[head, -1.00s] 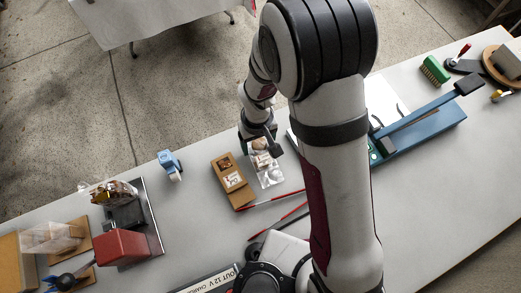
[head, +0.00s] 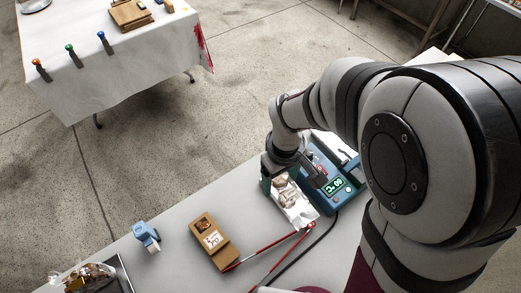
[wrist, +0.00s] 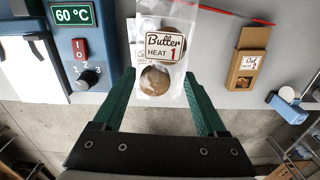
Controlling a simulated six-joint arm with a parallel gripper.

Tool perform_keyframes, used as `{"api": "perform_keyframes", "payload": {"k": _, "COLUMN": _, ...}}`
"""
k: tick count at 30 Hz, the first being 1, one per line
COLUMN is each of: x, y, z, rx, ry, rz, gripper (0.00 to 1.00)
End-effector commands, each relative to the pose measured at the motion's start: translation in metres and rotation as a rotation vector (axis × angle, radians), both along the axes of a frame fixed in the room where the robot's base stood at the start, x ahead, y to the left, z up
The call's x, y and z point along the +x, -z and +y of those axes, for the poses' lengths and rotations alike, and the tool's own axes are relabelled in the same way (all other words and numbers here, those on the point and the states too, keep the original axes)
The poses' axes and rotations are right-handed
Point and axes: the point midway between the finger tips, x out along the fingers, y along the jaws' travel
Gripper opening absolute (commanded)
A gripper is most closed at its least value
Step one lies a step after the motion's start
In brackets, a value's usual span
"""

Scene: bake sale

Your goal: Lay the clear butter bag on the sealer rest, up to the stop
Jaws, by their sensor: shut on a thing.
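The clear butter bag (wrist: 158,82), labelled "Butter HEAT 1" with round brown contents, sits between the green fingers of my gripper (wrist: 160,74). My gripper is shut on it. In the head view the bag (head: 297,208) hangs from my gripper (head: 291,176), beside the near left side of the blue sealer (head: 318,178). The sealer's panel (wrist: 72,45) shows 60 °C, a red switch and a dial in the wrist view. My arm hides much of the sealer in the head view, and I cannot make out the rest's stop.
A brown card box (head: 209,241) stands left of the bag, and a small blue-and-white item (head: 147,237) beyond it. Red-handled tongs (head: 270,247) and a dark cable (head: 306,250) lie in front.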

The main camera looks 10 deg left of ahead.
Motion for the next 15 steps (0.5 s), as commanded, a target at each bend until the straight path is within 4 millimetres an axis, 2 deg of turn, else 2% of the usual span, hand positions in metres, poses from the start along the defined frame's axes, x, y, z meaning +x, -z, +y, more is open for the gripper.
{"api": "perform_keyframes", "payload": {"k": 2, "x": 0.012, "y": -0.003, "z": -0.004, "rx": 0.001, "ry": 0.000, "rz": -0.002, "gripper": 0.48}}
{"api": "perform_keyframes", "payload": {"k": 5, "x": 0.044, "y": -0.006, "z": -0.008, "rx": -0.002, "ry": -0.008, "rz": -0.001, "gripper": 0.48}}
{"api": "perform_keyframes", "payload": {"k": 8, "x": 0.090, "y": -0.009, "z": -0.017, "rx": -0.005, "ry": -0.018, "rz": 0.000, "gripper": 0.48}}
{"api": "perform_keyframes", "payload": {"k": 11, "x": 0.140, "y": -0.009, "z": -0.035, "rx": -0.007, "ry": -0.027, "rz": 0.005, "gripper": 0.48}}
{"api": "perform_keyframes", "payload": {"k": 15, "x": 0.206, "y": -0.006, "z": -0.076, "rx": -0.007, "ry": -0.036, "rz": 0.007, "gripper": 0.48}}
